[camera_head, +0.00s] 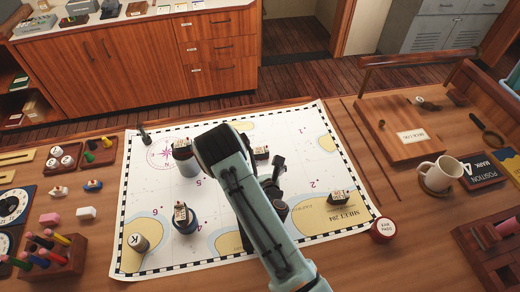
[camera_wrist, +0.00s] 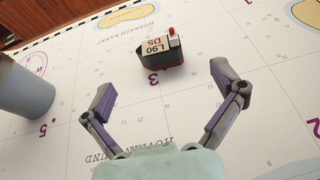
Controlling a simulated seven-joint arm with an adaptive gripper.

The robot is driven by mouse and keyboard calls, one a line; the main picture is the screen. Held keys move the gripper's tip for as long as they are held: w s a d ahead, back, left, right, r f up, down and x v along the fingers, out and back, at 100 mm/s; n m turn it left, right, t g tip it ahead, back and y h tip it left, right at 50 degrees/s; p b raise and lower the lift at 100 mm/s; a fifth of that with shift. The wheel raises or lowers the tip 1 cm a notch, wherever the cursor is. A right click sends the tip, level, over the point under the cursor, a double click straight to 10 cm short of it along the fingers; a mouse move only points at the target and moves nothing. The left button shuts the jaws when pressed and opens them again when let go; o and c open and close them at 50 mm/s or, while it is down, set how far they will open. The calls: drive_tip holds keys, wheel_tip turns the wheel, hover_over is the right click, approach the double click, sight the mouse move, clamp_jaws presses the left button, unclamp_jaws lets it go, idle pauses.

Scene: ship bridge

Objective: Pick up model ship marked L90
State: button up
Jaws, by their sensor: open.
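The model ship marked L90 (camera_wrist: 153,54) stands on the chart near the purple 3 in the wrist view. It has a dark hull, a reddish base, a small red part on top and a white label reading L90 D5. In the head view a small labelled piece (camera_head: 261,153), apparently this ship, shows just beyond my arm, partly hidden. My gripper (camera_wrist: 162,82) is open and empty, its fingers spread wide. The ship lies ahead of the fingertips, roughly between their lines and apart from both. In the head view my gripper (camera_head: 277,170) is partly hidden by my arm.
A grey cylinder (camera_head: 188,167) stands left of my arm; it also shows in the wrist view (camera_wrist: 22,92). Chart around the L90 ship is mostly clear.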

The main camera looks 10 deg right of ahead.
sight(260, 151)
drive_tip(key=shift+x, duration=3.4)
drive_tip(key=shift+a, duration=0.2)
drive_tip(key=shift+c, duration=0.2)
drive_tip(key=c, duration=1.1)
